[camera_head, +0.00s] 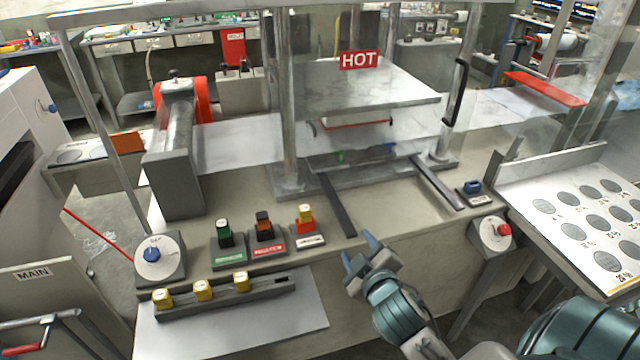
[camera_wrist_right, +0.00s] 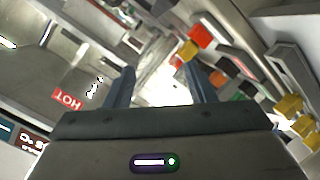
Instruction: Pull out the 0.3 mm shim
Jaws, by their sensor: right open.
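Three yellow-topped tabs (camera_head: 203,290) stand in a long grey rack at the front left in the head view; the rack's right end has an empty dark slot. A fourth yellow tab (camera_head: 305,211) sits on an orange-red block to the right of two similar blocks. I cannot read any thickness marking, so I cannot tell which is the 0.3 mm shim. My right gripper (camera_head: 359,248) is open and empty at the bench's front edge, right of the rack and blocks. Yellow tabs (camera_wrist_right: 290,105) also show at the right of the right wrist view. My left gripper is out of view.
A green-labelled block (camera_head: 224,238) and a red-labelled block (camera_head: 264,232) stand behind the rack. A press with a HOT sign (camera_head: 359,60) stands behind.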

